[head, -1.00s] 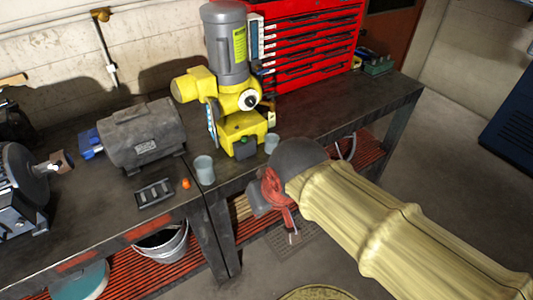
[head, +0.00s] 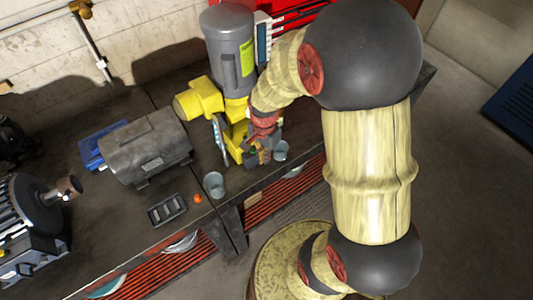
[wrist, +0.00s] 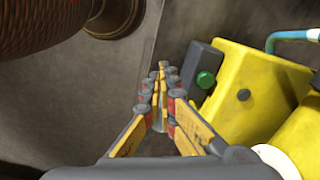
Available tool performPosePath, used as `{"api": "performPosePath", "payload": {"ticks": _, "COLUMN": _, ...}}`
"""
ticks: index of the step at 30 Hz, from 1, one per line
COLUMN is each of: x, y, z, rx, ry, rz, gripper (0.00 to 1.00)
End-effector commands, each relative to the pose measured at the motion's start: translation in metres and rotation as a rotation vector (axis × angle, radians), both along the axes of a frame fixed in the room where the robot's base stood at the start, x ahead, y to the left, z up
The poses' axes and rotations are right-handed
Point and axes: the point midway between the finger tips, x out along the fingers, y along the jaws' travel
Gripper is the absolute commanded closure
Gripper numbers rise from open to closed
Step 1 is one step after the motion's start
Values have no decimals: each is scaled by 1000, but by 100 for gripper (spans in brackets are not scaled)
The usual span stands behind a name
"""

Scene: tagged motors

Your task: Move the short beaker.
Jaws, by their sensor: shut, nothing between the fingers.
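Two grey-blue beakers stand upright on the dark bench in the head view. The smaller-looking one, which I take as the short beaker (head: 281,151), is near the front edge, right of the yellow machine. The larger-looking beaker (head: 213,185) stands to its left. My gripper (head: 262,156) points down just left of the short beaker, in front of the yellow machine. I cannot tell whether it touches the beaker. In the wrist view my gripper's fingers (wrist: 162,75) are together with nothing between them. I make out no beaker in that view.
The yellow machine (wrist: 245,85) with a green knob is close beside my fingers; its grey motor (head: 228,50) stands above. A grey motor (head: 146,146), a dark tray (head: 167,209) and a small orange object (head: 197,198) are at the left. Bare bench lies between beakers.

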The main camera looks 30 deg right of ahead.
Motion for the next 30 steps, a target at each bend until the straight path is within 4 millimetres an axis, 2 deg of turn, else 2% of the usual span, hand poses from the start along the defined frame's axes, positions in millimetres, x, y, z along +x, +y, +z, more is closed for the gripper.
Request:
{"api": "performPosePath", "payload": {"ticks": 3, "x": -1, "y": 0, "z": -26, "rx": 1, "ry": 3, "rz": 1, "gripper": 100}}
{"api": "performPosePath", "payload": {"ticks": 11, "x": 0, "y": 0, "z": -76, "rx": 0, "ry": 2, "rz": 3, "gripper": 100}}
{"api": "performPosePath", "payload": {"ticks": 15, "x": 7, "y": -21, "z": -74, "rx": 0, "ry": -2, "rz": -1, "gripper": 100}}
{"api": "performPosePath", "payload": {"ticks": 19, "x": 11, "y": -32, "z": -73, "rx": 0, "ry": -2, "rz": 1, "gripper": 100}}
{"api": "performPosePath", "payload": {"ticks": 30, "x": 13, "y": -38, "z": -73, "rx": -1, "ry": -1, "rz": 3, "gripper": 100}}
